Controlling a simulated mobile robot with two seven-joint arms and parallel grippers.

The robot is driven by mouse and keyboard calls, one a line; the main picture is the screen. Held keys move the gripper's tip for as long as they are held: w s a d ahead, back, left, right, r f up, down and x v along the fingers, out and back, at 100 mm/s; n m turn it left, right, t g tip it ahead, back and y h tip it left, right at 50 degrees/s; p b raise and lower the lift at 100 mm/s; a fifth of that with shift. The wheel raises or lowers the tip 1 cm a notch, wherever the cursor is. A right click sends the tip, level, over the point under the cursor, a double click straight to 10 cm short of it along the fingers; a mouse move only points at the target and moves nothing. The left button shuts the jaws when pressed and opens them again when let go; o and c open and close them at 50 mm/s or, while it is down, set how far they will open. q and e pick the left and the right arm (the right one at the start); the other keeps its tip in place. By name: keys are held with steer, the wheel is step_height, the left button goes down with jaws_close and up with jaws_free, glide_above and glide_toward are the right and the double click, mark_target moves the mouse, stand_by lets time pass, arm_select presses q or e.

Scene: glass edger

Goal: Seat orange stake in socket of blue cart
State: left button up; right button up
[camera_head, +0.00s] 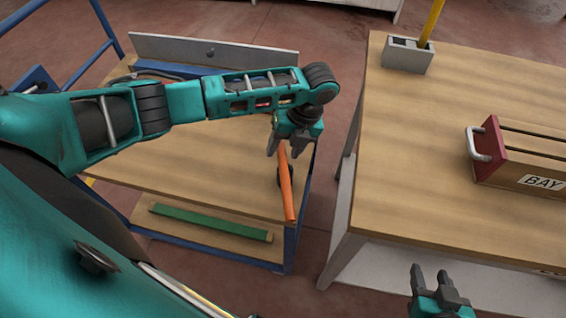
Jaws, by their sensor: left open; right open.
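The blue cart (291,248) stands at the left, with wooden decks on a blue frame. The orange stake (287,190) shows at the cart's right side, its lower end near the front right corner. A dark round part shows beside the stake; I cannot tell if it is the socket. Whether the stake is seated is not clear. My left gripper (284,150) is open, pointing down at the stake's far end, which shows between or just behind its fingers. My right gripper (430,279) is open and empty, low in front of the wooden table.
The wooden table (410,150) at the right holds a grey block (407,54) with a yellow stake (432,22) and a red-ended box marked BAY (490,150). A green bar (210,222) lies on the cart's lower deck. A floor gap separates cart and table.

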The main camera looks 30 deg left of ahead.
arm_select(q)
steer(key=shift+a+f, duration=0.1)
steer(key=shift+f, duration=0.1)
jaws_close()
stand_by(0.4)
